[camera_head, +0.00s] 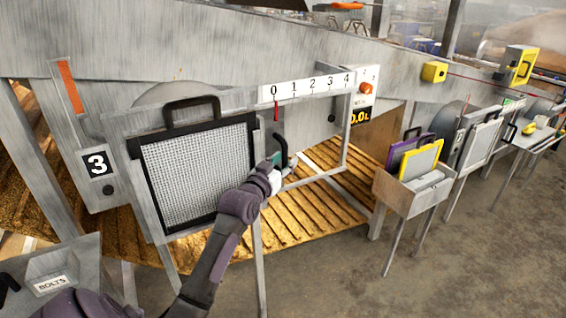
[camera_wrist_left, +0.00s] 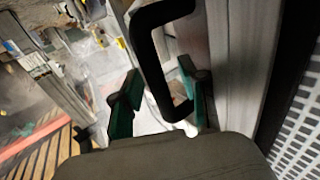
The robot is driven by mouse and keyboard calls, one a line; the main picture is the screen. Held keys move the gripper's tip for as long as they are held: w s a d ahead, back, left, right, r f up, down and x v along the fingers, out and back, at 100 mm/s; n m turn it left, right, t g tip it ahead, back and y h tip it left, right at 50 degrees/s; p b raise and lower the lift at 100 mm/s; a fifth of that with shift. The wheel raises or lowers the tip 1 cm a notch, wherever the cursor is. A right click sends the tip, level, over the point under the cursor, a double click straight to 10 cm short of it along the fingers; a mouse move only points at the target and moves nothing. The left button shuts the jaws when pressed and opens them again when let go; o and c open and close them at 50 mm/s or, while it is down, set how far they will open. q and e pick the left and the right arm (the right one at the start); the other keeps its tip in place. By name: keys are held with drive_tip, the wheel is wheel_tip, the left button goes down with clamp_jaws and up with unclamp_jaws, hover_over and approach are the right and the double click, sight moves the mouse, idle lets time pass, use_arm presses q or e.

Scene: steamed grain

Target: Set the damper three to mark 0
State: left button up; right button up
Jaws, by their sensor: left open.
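The damper three carries a number 3 plate (camera_head: 97,164) at the left of the head view. Its white scale (camera_head: 310,84) runs from 0 to 4, and a red pointer (camera_head: 276,111) hangs at or very close to mark 0. My left gripper (camera_head: 277,160) is at the damper's dark handle, right of the mesh screen. In the left wrist view the black handle loop (camera_wrist_left: 148,55) passes between the open green fingers of my left gripper (camera_wrist_left: 160,72). Whether either finger touches it, I cannot tell. My right gripper is not in view.
A black-framed mesh screen (camera_head: 196,172) stands close left of my gripper. Slatted wood flooring (camera_head: 318,195) lies below. A box holds purple and yellow frames (camera_head: 418,162) to the right. A bolts tray (camera_head: 52,272) is at lower left. Open floor (camera_head: 470,260) lies at lower right.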

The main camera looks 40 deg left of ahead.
use_arm(q)
drive_tip(key=s+d, duration=0.2)
drive_tip(key=s, duration=0.9)
drive_tip(key=shift+s+d, duration=0.2)
drive_tip(key=shift+s, duration=0.2)
wheel_tip(320, 180, down, 23)
drive_tip(key=d+g, duration=0.2)
drive_tip(key=g, duration=0.3)
drive_tip(key=s+d+f+g+h, duration=0.1)
drive_tip(key=s+d+f+g, duration=0.15)
drive_tip(key=f, duration=0.65)
drive_tip(key=s+d+f+g+h, duration=0.15)
drive_tip(key=s+f, duration=0.25)
drive_tip(key=f, duration=0.5)
drive_tip(key=s+d+f+m+g, duration=0.1)
drive_tip(key=s+d+f+g, duration=0.1)
drive_tip(key=s+d+f, duration=0.5)
drive_tip(key=s+d+f+m+g, duration=0.1)
drive_tip(key=s+d+f+g, duration=0.1)
drive_tip(key=s+f, duration=0.8)
drive_tip(key=s+d+f+m+g, duration=0.1)
drive_tip(key=s+d+f, duration=0.1)
drive_tip(key=s, duration=0.7)
drive_tip(key=s+d+f+m+g, duration=0.1)
drive_tip(key=s+d+f+g, duration=0.1)
drive_tip(key=s, duration=0.7)
wheel_tip(320, 180, down, 3)
drive_tip(key=shift+s+d+r+m+g+h, duration=0.2)
drive_tip(key=shift+d+m+g+h, duration=0.1)
drive_tip(key=shift+d+m+h, duration=0.2)
